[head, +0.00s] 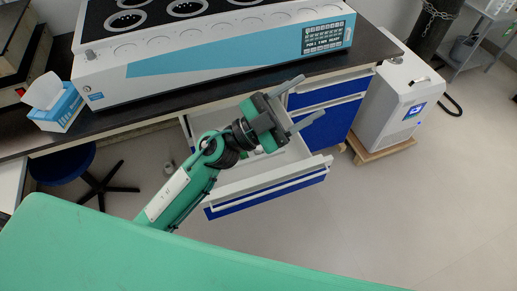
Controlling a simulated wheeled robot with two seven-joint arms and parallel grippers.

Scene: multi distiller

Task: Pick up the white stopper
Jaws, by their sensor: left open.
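My left gripper (313,95) is open, its two grey fingers spread and pointing right, with nothing between them. It is above the open drawer (268,188), near the bench's front edge. The drawer has white walls and a blue front. Small whitish and green items (246,154) lie inside it, partly hidden behind my gripper and wrist. I cannot make out for sure which, if any, is the white stopper. My right gripper is not in view.
A white and blue multi distiller (215,52) stands on the dark bench (160,108), with a tissue box (58,105) at its left. Shut blue drawers (330,120) and a white unit (392,105) on a wooden base stand to the right. A blue stool (62,163) is at left. The floor at right front is clear.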

